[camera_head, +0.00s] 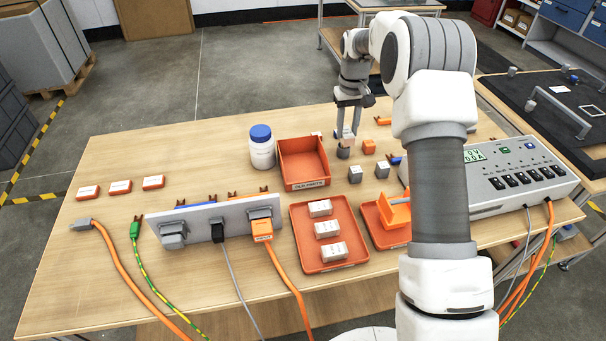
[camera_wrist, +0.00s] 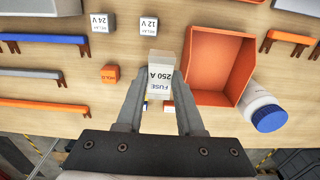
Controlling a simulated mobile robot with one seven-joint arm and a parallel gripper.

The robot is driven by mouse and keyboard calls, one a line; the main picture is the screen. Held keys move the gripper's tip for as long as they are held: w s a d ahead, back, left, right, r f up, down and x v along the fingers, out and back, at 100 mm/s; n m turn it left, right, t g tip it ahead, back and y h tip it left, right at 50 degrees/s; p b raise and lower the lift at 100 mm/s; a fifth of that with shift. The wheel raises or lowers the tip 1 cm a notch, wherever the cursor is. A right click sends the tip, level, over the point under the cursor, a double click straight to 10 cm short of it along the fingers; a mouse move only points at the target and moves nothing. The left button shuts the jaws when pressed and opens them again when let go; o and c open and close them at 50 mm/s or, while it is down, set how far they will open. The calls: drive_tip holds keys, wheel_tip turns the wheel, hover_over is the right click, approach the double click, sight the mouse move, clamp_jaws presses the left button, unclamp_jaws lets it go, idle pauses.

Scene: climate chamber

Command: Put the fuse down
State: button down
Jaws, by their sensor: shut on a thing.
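The fuse (camera_wrist: 159,78) is a pale block marked "FUSE 250 A" with a grey end. My gripper (camera_wrist: 160,108) is shut on it, one finger on each side. In the head view, my gripper (camera_head: 345,134) points down over the wooden table with the fuse (camera_head: 343,152) at its tips, between the orange bin (camera_head: 304,166) and an orange cube (camera_head: 368,147). The fuse is low; I cannot tell whether it touches the table. The orange bin (camera_wrist: 205,98) is right of the fuse in the wrist view.
Two relay blocks (camera_head: 355,174) (camera_head: 383,170) stand nearer the camera. A white bottle (camera_head: 262,152) stands left of the bin. An orange tray (camera_head: 347,259) holds three white blocks. A socket panel (camera_head: 190,226) and a power unit (camera_head: 522,174) flank the work area.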

drive_tip(key=s+a+f, duration=0.1)
drive_tip(key=a+f, duration=0.1)
drive_tip(key=a, duration=0.1)
drive_tip(key=s+a+f, duration=0.1)
drive_tip(key=a+f, duration=0.1)
drive_tip(key=a, duration=0.2)
drive_tip(key=a+f, duration=0.3)
drive_tip(key=a, duration=0.1)
drive_tip(key=shift+s+a+f, duration=0.1)
drive_tip(key=shift+s+a, duration=0.05)
drive_tip(key=shift+s, duration=0.25)
drive_tip(key=shift+f, duration=1.95)
drive_tip(key=shift+f+b, duration=0.2)
drive_tip(key=shift+b, duration=0.15)
drive_tip(key=c, duration=0.5)
unclamp_jaws()
drive_tip(key=shift+c, duration=0.2)
drive_tip(key=shift+r, duration=0.1)
